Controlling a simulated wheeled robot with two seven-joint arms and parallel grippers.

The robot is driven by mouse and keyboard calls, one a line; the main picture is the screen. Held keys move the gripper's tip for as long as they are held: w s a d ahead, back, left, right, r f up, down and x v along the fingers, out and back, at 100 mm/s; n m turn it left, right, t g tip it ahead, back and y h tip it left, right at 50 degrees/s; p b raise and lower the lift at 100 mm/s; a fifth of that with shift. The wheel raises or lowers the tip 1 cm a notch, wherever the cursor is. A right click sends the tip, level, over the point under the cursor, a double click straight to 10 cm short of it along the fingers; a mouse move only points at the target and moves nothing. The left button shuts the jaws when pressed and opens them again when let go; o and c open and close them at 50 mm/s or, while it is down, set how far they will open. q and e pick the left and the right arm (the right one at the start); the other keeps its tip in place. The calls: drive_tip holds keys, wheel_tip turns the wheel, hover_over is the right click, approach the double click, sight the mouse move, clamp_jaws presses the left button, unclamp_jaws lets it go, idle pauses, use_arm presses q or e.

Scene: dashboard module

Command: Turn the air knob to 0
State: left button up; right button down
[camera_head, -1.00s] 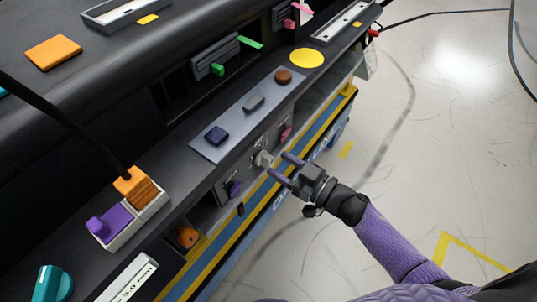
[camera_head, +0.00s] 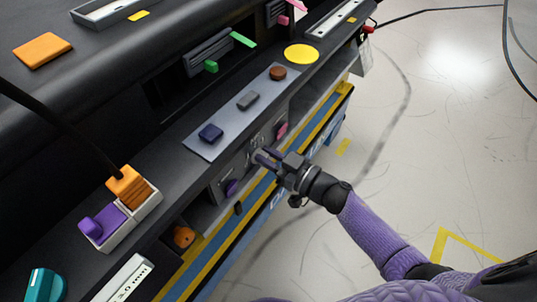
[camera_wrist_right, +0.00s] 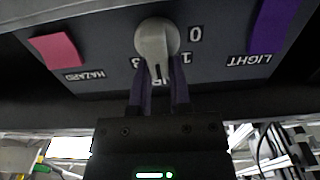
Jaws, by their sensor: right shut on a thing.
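The air knob (camera_wrist_right: 157,42) is a light grey dial on the dark front panel (camera_head: 243,171), with a dark pointer line toward the gripper in the right wrist view. The numbers 0, 1 and 3 show around it; 0 is at its upper right, and the label below is partly hidden. My right gripper (camera_wrist_right: 159,95) is shut on the knob, with one purple finger on each side of its lower part. In the head view the right gripper (camera_head: 265,160) reaches the panel and hides most of the knob. My left gripper is not in view.
A pink hazard switch (camera_wrist_right: 56,50) and a purple light switch (camera_wrist_right: 272,30) flank the knob. Above the panel, a grey plate (camera_head: 228,122) carries several buttons. A yellow and blue ledge (camera_head: 232,238) runs below.

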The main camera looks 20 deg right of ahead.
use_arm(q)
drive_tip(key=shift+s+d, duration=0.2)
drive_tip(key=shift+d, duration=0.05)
use_arm(e)
drive_tip(key=n, duration=0.5)
drive_tip(key=a+f+n+b, duration=0.1)
drive_tip(key=n, duration=0.4)
drive_tip(key=s+n+b, duration=0.1)
drive_tip(key=n, duration=0.5)
drive_tip(key=shift+a+f, duration=0.25)
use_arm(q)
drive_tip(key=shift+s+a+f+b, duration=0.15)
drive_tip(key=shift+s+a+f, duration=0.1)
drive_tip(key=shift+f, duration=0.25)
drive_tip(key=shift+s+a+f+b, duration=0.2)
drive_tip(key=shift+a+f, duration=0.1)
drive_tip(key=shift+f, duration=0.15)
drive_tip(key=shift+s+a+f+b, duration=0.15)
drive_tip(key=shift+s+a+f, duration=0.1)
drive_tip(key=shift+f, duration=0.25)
use_arm(e)
drive_tip(key=shift+f+n, duration=0.1)
drive_tip(key=shift+n, duration=0.7)
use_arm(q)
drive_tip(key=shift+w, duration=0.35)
use_arm(e)
drive_tip(key=shift+n, duration=0.3)
